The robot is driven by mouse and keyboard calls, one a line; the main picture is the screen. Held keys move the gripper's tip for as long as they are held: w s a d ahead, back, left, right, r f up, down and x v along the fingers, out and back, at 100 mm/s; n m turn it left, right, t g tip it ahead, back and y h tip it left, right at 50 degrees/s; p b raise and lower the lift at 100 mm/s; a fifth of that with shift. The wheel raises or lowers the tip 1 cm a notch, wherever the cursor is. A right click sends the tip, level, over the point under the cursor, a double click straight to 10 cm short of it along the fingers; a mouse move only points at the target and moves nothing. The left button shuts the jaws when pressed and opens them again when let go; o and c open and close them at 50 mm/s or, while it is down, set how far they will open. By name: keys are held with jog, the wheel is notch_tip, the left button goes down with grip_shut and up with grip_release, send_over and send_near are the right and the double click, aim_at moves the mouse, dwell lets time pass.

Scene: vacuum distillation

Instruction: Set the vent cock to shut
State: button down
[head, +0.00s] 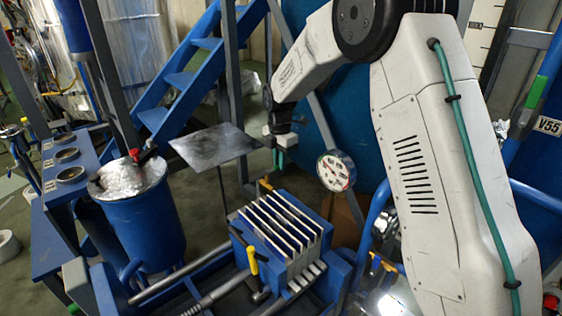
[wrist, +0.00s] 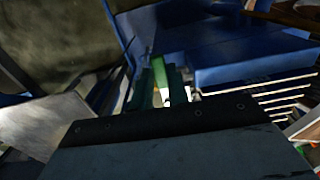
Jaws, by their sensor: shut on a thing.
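My gripper (wrist: 160,88) shows in the wrist view as two dark fingers close together at the centre. They are shut on a small part with a bright green handle (wrist: 158,69), most likely the vent cock. Its pointing direction and setting are too small and dark to read. In the head view my gripper (head: 282,142) hangs at the end of my arm, between the metal plate and the round dial. The fingertips and the held part are not clear there.
A flat metal plate (head: 216,145) lies just left of my gripper. A white dial gauge (head: 336,171) stands close on the right. Below is a blue block with upright plates (head: 283,232) and a yellow handle (head: 252,260). A blue drum (head: 145,230) with a red-handled fitting (head: 136,154) stands left.

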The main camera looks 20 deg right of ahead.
jog(key=shift+w+r, duration=0.1)
dwell(0.4)
jog(key=c, duration=1.4)
grip_release()
jog(key=shift+o, duration=0.2)
notch_tip(320, 180, up, 8)
jog(key=shift+f, duration=0.15)
